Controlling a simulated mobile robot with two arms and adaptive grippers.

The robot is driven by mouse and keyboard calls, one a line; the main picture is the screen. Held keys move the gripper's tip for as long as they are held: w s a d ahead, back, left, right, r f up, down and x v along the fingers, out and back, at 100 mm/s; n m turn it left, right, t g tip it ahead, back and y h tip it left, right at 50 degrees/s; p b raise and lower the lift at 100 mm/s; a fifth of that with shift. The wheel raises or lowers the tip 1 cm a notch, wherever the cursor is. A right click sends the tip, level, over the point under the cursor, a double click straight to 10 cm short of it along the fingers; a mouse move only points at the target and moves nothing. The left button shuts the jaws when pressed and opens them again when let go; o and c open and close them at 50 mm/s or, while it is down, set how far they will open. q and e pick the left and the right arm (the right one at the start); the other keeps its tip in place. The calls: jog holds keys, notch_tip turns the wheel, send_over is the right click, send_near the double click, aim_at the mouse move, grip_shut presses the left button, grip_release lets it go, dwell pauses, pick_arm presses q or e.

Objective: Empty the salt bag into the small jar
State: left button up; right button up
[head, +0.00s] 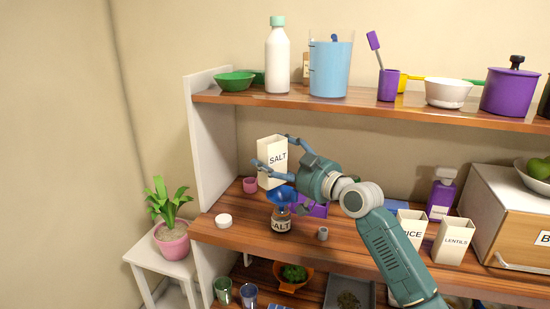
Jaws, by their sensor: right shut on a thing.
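The white salt bag (267,151), marked SALT, is held above the middle shelf, roughly upright with a slight tilt. My right gripper (272,151), coming in from the lower right, is shut on the bag with its blue fingers. The small jar (281,226), also labelled SALT, stands on the shelf just below and a little right of the bag. A blue funnel (282,196) sits in the jar's mouth. The bag's lower part is close to the funnel; I cannot tell whether they touch. The jar's contents are hidden. My left gripper is not in view.
A white round lid (223,220) lies left of the jar, a small grey cup (323,233) right of it, and a pink cup (250,184) behind. The upper shelf (370,112) with bottle and pitcher is above. Rice and lentils (453,241) bags stand right.

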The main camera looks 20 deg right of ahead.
jog(key=shift+a+f, duration=0.15)
jog(key=f+m+p, duration=0.1)
jog(key=a+m+p, duration=0.1)
jog(key=m, duration=0.1)
jog(key=shift+s+f, duration=0.3)
jog(key=shift+f, duration=0.1)
jog(key=shift+a+f, duration=0.1)
jog(key=shift+f, duration=0.1)
jog(key=shift+a+r+m+p, duration=0.1)
jog(key=shift+a+m+p, duration=0.15)
jog(key=shift+m+p, duration=0.7)
jog(key=shift+s+a+m, duration=0.15)
jog(key=shift+m, duration=0.1)
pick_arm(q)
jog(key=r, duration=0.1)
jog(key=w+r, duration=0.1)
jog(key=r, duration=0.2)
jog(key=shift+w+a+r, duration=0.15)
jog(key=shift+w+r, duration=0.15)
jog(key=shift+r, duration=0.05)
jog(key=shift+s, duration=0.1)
pick_arm(e)
jog(key=shift+f, duration=0.2)
